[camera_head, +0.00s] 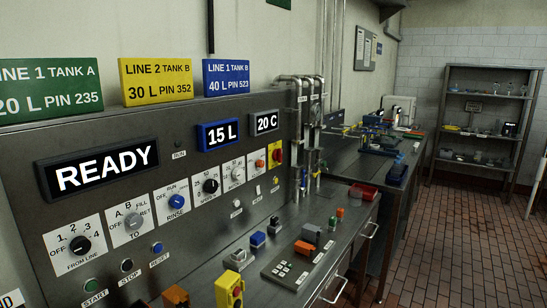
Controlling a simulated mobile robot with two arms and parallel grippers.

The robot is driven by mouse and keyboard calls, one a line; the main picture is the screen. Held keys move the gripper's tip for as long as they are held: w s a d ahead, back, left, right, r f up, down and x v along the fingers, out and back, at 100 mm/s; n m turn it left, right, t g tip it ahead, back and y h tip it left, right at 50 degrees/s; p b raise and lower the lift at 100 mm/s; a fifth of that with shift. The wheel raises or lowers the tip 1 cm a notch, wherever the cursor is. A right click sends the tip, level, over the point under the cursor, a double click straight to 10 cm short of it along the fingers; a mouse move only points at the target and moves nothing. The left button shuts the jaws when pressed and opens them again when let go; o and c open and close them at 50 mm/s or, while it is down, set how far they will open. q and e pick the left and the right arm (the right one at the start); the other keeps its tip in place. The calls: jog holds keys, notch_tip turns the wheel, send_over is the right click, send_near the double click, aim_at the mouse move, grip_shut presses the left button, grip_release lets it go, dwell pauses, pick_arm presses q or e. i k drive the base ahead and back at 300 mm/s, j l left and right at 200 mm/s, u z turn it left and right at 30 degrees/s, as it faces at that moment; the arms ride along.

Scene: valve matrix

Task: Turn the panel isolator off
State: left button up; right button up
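The control panel (120,190) stands at the left, with a lit READY display. A red rotary switch on a yellow plate (276,154), which looks like the panel isolator, is at the panel's right end, below the 20 C display (264,122). Its handle is too small to read its position. An orange knob (260,163) sits just left of it. Neither of my grippers is in view.
Rotary knobs, including a blue one (177,201), line the panel. Pipes (308,120) rise right of the panel. The brick floor (450,240) at right is clear.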

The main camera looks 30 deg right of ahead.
aim_at(277, 155)
jog(key=l+u, duration=0.9)
jog(key=k+l, duration=0.05)
jog(key=l, duration=0.05)
